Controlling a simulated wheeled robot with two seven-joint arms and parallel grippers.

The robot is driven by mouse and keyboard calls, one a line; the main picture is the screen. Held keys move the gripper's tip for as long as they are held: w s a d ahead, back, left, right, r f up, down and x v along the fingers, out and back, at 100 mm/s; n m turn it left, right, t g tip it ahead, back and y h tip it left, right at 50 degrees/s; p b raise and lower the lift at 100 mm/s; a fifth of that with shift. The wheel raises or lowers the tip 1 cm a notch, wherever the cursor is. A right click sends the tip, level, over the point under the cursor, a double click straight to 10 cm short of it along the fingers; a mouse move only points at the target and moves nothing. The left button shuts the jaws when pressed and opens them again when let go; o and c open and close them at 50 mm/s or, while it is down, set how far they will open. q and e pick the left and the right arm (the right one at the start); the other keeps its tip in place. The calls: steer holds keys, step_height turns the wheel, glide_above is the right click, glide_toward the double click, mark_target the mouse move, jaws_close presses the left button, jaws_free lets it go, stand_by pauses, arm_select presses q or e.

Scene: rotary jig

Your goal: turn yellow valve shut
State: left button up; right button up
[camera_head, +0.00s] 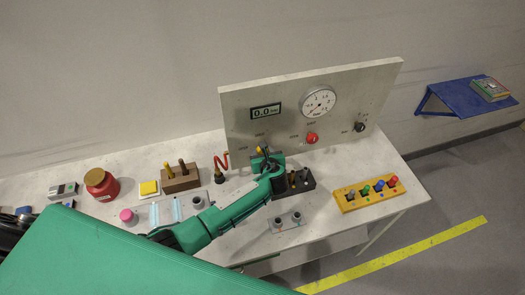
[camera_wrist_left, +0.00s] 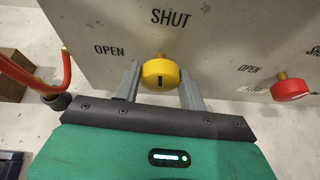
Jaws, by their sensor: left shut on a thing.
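The yellow valve (camera_wrist_left: 159,72) sticks out of the upright panel (camera_wrist_left: 105,28) in the left wrist view, on a brass stem. "SHUT" is printed above it and "OPEN" to its left. A short black mark on its face stands about upright. My left gripper (camera_wrist_left: 160,80) is shut on the yellow valve, one finger on each side of it. In the head view my left arm reaches over the bench to the panel, and the gripper (camera_head: 264,152) largely hides the valve. My right gripper is not in view.
A red valve (camera_head: 311,138) and a dark knob (camera_head: 359,127) sit right of the yellow one, below a round gauge (camera_head: 318,102). A red coiled hose (camera_head: 221,164) stands close left of my gripper. A dark block (camera_head: 302,182) and a yellow rack (camera_head: 368,193) stand to the right.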

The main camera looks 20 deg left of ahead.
arm_select(q)
steer(key=shift+d+m+g+y, duration=0.1)
steer(key=shift+m+g+y, duration=0.2)
steer(key=shift+m, duration=0.3)
stand_by(0.3)
steer(key=o, duration=1)
